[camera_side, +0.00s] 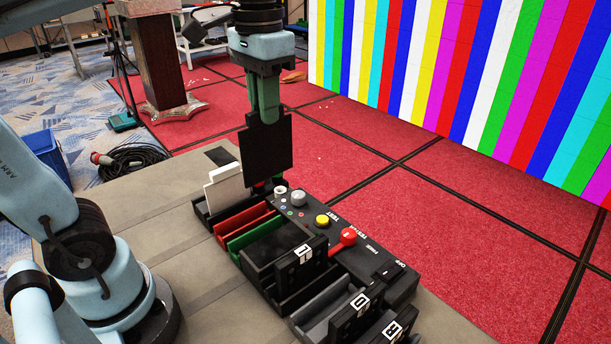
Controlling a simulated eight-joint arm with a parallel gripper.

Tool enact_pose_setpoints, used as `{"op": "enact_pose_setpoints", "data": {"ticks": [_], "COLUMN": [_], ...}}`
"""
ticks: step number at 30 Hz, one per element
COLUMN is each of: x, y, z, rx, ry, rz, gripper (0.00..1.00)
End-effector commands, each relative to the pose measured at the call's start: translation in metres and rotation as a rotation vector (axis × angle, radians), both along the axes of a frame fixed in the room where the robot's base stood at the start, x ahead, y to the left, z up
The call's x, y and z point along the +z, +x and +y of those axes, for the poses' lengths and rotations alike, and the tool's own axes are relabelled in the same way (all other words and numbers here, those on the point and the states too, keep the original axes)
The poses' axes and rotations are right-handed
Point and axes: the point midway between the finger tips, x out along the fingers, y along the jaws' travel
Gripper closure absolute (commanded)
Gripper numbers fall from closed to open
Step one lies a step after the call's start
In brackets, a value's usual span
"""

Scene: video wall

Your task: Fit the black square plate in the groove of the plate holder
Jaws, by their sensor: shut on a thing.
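The black square plate (266,150) hangs upright below my gripper (266,118), whose green fingers are shut on its top edge. The plate is in the air, above and behind the plate holder (232,243), which sits on the table. The holder has several side-by-side grooves, with red and green ones showing. A white plate (225,188) stands upright at the holder's far left end. The held plate appears apart from the holder, but its exact height above it is hard to tell. Its lower edge is near a white knob in the picture.
A black control box (345,242) with a yellow button, a red knob and a grey knob adjoins the holder. Lettered black blocks (300,262) stand in front. A flat black piece (220,156) lies at the table's back edge.

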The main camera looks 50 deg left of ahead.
Motion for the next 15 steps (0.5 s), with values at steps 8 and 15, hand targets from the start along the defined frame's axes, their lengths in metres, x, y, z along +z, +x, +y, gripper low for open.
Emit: {"op": "enact_pose_setpoints", "data": {"ticks": [8, 15], "x": [0.0, -0.001], "y": [-0.003, -0.02], "z": [0.092, 0.151], "rx": [0.013, 0.009], "ry": [0.0, 0.0], "rz": [0.0, 0.0], "gripper": [1.0, 1.0]}}
